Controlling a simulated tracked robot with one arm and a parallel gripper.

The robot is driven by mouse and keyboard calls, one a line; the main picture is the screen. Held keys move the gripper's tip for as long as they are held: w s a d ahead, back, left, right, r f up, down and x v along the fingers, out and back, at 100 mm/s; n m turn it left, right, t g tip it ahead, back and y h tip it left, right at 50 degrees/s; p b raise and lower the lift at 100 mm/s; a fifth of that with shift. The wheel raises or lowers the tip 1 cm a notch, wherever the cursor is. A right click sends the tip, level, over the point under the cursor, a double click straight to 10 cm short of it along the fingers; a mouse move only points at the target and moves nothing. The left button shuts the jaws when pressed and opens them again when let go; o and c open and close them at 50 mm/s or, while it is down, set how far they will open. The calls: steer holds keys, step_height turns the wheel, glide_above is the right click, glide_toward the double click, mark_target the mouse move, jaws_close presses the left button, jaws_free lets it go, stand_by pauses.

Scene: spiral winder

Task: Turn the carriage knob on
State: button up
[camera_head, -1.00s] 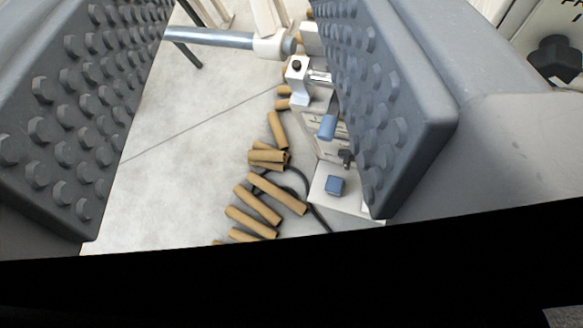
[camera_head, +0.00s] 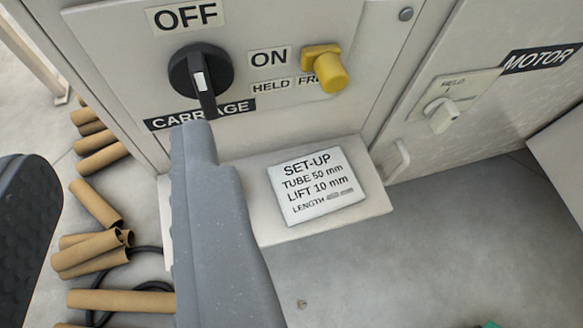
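The carriage knob (camera_head: 183,76) is a round black knob with a bar handle and a white mark, on a pale panel at the upper left. The OFF label (camera_head: 185,15) is above it and the ON label (camera_head: 269,57) to its right. The left finger is at the left edge.
A yellow knob (camera_head: 330,72) sits right of ON, above a HELD/FREE label. A white motor knob (camera_head: 441,115) is farther right. A set-up card (camera_head: 317,186) lies on a ledge below. Cardboard tubes (camera_head: 92,250) and a black cable lie on the floor at left.

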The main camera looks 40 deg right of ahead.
mark_target(203, 89)
step_height(203, 89, down, 4)
steer(key=s+d+h, duration=0.1)
steer(key=s+d, duration=0.1)
steer(key=b+x, duration=0.1)
steer(key=x, duration=0.7)
steer(key=b+x, duration=0.1)
steer(key=x, duration=0.4)
steer(key=shift+w+a+r+b, duration=0.2)
steer(key=shift+w+a+b, duration=0.05)
steer(key=shift+b, duration=0.05)
jaws_close()
